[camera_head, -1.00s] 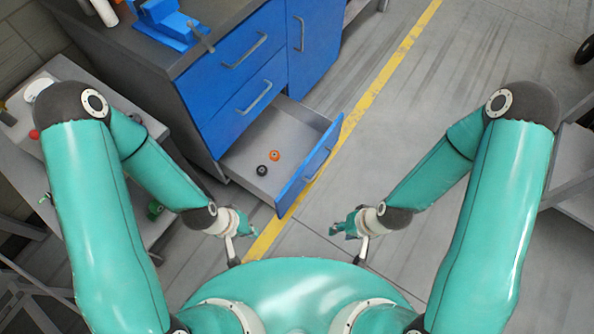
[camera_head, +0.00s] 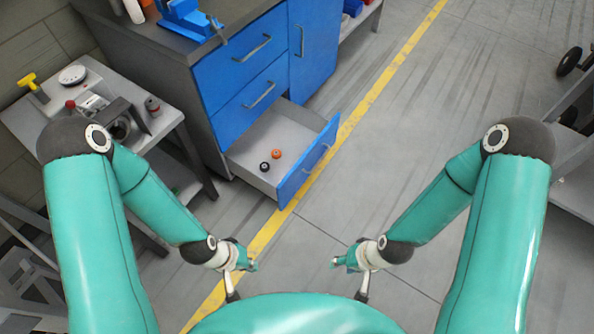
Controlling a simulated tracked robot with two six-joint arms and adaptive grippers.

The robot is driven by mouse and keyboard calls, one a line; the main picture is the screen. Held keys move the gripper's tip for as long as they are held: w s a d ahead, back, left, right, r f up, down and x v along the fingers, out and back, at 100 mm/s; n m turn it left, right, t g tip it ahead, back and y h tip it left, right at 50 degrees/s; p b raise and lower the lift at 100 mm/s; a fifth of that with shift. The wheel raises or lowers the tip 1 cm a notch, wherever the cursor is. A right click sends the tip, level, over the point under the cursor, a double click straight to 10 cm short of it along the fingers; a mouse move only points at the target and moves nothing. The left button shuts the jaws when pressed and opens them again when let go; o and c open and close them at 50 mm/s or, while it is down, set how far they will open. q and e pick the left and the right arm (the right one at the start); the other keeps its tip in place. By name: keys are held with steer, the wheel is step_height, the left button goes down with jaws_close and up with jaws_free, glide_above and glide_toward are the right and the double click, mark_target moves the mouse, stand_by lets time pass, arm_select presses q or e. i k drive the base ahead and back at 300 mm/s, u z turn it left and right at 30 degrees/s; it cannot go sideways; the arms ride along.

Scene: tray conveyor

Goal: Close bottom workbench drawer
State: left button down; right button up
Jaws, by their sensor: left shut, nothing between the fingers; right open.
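The blue workbench (camera_head: 190,80) stands at the upper left, with blue drawer fronts and a door. Its bottom drawer (camera_head: 309,163) is pulled out, with its blue front and handle facing lower right. An orange ring-like part (camera_head: 277,154) and a black one (camera_head: 265,167) lie inside on the grey bottom. My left gripper (camera_head: 250,264) is shut and empty, in front of the drawer and apart from it. My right gripper (camera_head: 338,261) is open and empty, to the right and below the drawer front, touching nothing.
A grey side table (camera_head: 165,125) with a scale, a yellow-handled tool and other items stands at the left. A blue vise (camera_head: 187,20) sits on the bench top. A yellow floor line (camera_head: 360,110) runs past the drawer front. The floor to the right is clear; a grey rack stands at the right edge.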

mark_target(303, 137)
steer(key=z, duration=0.2)
steer(key=i, duration=0.75)
steer(key=u, duration=0.25)
steer(key=k, duration=0.8)
steer(key=z, duration=0.35)
steer(key=i, duration=0.9)
steer(key=u, duration=1.45)
